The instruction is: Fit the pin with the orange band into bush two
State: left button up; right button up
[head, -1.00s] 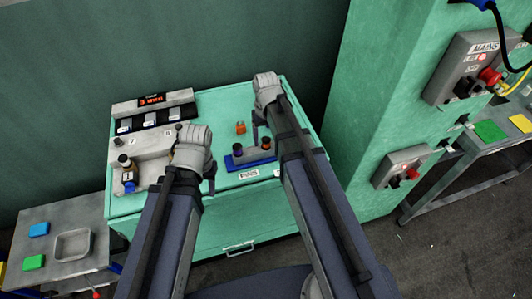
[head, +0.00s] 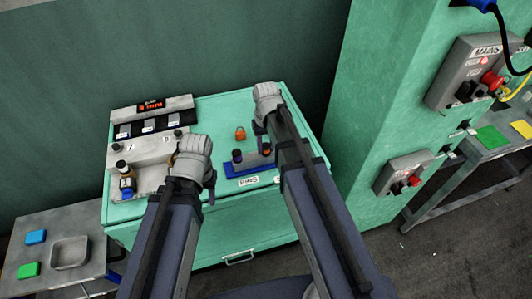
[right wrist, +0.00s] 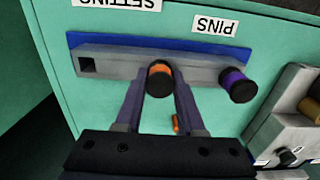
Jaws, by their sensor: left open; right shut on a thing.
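The pin with the orange band (right wrist: 159,80) has a dark top and stands upright in the grey pin rack (right wrist: 195,68); it also shows in the head view (head: 265,148). My right gripper (right wrist: 162,92) is shut on this pin, one finger on each side, at the rack. My left gripper (head: 207,190) is open, in front of the grey bush block (head: 150,150) at the left of the bench, and hides part of it. The bush openings are hard to make out, so I cannot tell bush two's state.
A purple-banded pin (right wrist: 237,84) stands in the same rack, whose other end has an empty square hole. A small orange padlock-like object (head: 240,133) lies behind the rack.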

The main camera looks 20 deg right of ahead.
aim_at(266, 145)
grip_shut()
jog(key=shift+r+p, duration=2.35)
jog(key=shift+p, duration=0.05)
jog(key=shift+r+p, duration=1.95)
jog(key=shift+r, duration=0.05)
jog(key=shift+a, duration=0.15)
